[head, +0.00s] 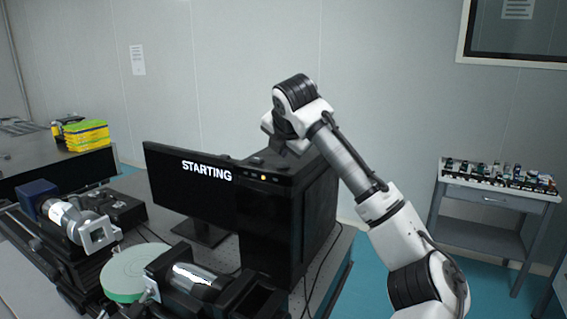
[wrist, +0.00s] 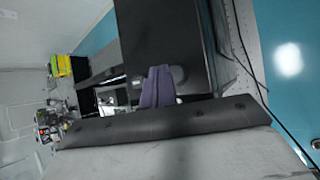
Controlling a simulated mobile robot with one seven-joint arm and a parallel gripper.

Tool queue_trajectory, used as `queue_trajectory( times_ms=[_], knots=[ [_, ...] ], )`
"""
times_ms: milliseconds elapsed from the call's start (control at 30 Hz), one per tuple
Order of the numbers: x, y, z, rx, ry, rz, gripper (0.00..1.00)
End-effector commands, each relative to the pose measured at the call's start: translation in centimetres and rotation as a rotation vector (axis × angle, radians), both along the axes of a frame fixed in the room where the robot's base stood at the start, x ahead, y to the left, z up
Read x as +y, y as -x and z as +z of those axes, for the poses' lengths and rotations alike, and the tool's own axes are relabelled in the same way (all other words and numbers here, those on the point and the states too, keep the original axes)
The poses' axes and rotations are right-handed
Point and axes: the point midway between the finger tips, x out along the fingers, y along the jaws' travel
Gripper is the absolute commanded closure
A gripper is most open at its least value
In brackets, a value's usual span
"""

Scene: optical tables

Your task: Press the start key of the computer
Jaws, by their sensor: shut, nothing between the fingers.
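The black computer tower (head: 281,220) stands on the optical table. Small lit keys show on its upper front, one of them glowing yellow (head: 263,177). The black monitor (head: 190,188) to its left reads "STARTING" in white. My gripper (head: 262,159) is at the top front edge of the tower, just above the lit keys. Whether it touches the tower I cannot tell. In the wrist view my gripper's fingers (wrist: 158,72) are together and empty, in front of the dark tower (wrist: 165,30). The lit keys cannot be made out in the wrist view.
Optical devices (head: 190,280) and a round pale green plate (head: 135,272) lie on the table in front of the monitor. Cables run beside the tower. A yellow-green stack (head: 87,136) is on the left table. A side table (head: 495,190) with small items stands at right.

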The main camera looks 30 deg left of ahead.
Motion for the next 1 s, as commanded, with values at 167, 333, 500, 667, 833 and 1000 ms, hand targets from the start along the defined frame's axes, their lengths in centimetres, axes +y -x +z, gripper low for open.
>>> queue_trajectory(
  times_ms=[167,333,500,667,833,1000],
  knots=[
    [0.0,0.0,0.3,-0.001,0.000,-0.001,1.00],
    [0.1,0.0,1.8,0.000,-0.001,-0.001,1.00],
    [0.0,0.0,3.6,-0.002,-0.002,-0.001,1.00],
    [0.0,0.0,4.7,-0.001,0.000,-0.001,1.00],
    [0.0,0.0,5.0,0.000,0.001,-0.001,1.00],
    [0.0,0.0,5.0,0.000,0.000,0.000,1.00]
  ],
)
